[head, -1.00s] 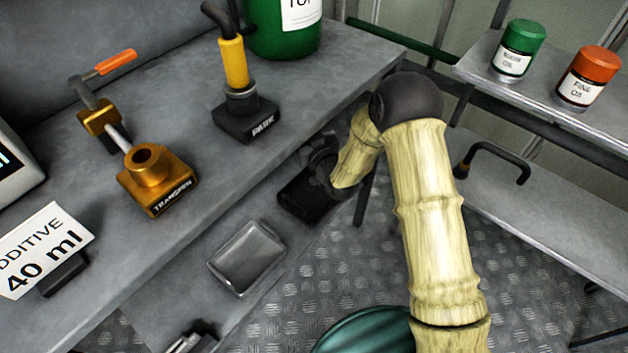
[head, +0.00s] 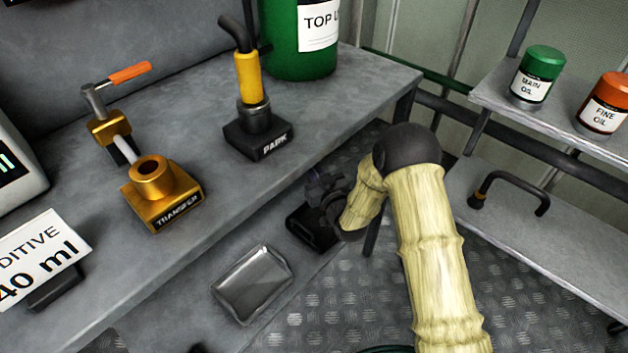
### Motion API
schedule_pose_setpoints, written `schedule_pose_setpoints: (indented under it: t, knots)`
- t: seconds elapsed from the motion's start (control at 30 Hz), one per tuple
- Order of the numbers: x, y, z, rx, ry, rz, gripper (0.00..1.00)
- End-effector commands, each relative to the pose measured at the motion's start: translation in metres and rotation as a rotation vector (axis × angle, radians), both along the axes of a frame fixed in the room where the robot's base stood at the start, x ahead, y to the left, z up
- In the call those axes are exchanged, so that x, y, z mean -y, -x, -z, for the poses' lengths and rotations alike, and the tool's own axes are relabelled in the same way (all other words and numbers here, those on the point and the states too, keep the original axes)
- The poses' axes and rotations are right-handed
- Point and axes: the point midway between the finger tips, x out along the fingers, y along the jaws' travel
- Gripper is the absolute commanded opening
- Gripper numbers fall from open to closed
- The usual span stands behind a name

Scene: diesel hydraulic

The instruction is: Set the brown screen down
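My gripper (head: 326,190) is at the end of my arm, low beside the front edge of the grey bench. It is dark, small and partly hidden by my wrist link, so its fingers cannot be told apart. Just below it is a black open-topped box or holder (head: 306,229) on the lower shelf. I cannot make out a brown screen in the head view, nor whether anything is between the fingers.
A metal tray (head: 252,284) sits on the lower shelf. The bench holds a yellow-handled PARK stand (head: 258,135), a brass TRANSFER fitting (head: 160,195) and a green drum (head: 300,45). Green (head: 537,75) and orange (head: 604,103) oil cans stand on the right shelf.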

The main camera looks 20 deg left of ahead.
Motion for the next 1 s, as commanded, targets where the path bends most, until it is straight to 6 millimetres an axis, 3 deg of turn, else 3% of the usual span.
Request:
schedule_pose_setpoints:
  t: [0.03,0.17,0.6,0.63,0.73,1.0]
  knots:
    - [0.0,0.0,0.016,-0.001,0.001,0.0,0.0]
    - [0.0,0.0,0.032,0.0,0.0,0.0,0.0]
    - [0.0,0.0,0.036,0.001,-0.001,0.0,0.0]
    - [0.0,0.0,0.036,0.001,-0.001,0.0,0.12]
    - [0.0,0.0,0.035,0.001,-0.001,0.0,0.3]
    - [0.0,0.0,0.035,0.001,-0.001,0.0,0.3]
